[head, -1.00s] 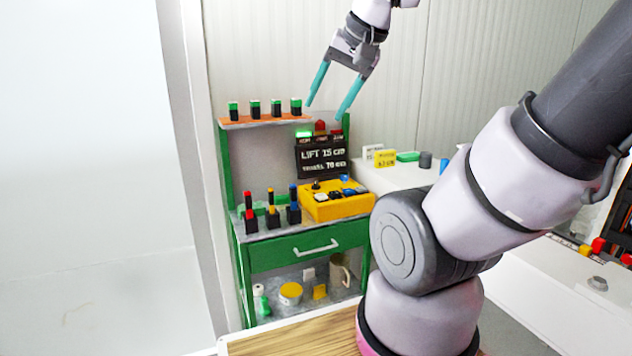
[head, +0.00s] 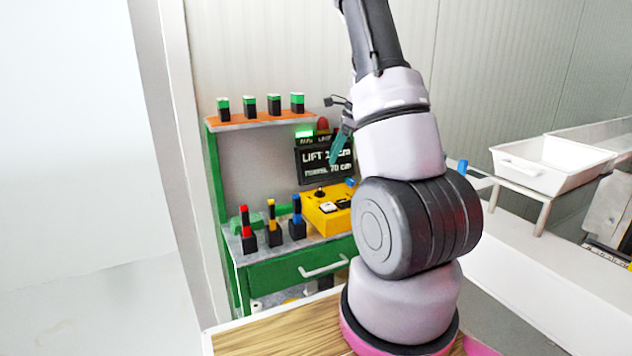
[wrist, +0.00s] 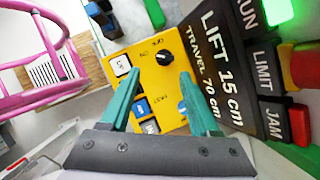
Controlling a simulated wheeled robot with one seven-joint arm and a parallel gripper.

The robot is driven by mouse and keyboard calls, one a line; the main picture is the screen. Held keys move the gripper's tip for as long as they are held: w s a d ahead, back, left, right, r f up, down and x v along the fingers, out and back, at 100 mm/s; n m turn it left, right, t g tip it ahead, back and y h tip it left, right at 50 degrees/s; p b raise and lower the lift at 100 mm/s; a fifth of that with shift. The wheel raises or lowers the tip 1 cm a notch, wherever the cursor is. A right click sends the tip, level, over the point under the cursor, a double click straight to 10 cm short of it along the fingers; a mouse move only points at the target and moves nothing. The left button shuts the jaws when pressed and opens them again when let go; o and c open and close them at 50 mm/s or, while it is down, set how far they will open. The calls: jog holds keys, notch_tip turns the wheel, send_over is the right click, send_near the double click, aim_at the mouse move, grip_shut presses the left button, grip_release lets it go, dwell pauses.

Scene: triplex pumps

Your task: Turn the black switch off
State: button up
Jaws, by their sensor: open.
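The black switch (wrist: 163,58) is a round knob with a light pointer mark on a yellow control box (wrist: 125,67), with small lettering beside it. In the head view the black switch (head: 319,191) is a small dark knob on the yellow box (head: 318,217). My gripper (wrist: 161,77) has two teal fingers, open and empty, pointing at the box. In the wrist view the knob lies just beyond the gap between the fingertips; contact does not show. In the head view my gripper (head: 340,147) is above the box, partly hidden by my arm.
The box also bears a white button (wrist: 121,65) and blue buttons (wrist: 140,107). A black sign (wrist: 222,75) stands beside it. Upright coloured levers (head: 271,225) stand left of the box on the green bench (head: 290,272). A shelf (head: 262,122) with green-topped blocks is above.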

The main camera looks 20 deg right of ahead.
aim_at(320, 188)
jog(key=shift+m, duration=0.3)
jog(key=x, duration=0.4)
jog(key=d+x, duration=0.1)
jog(key=x, duration=0.7)
jog(key=shift+w+d+f, duration=0.15)
jog(key=shift+w+d, duration=0.05)
jog(key=shift+w, duration=0.2)
grip_shut()
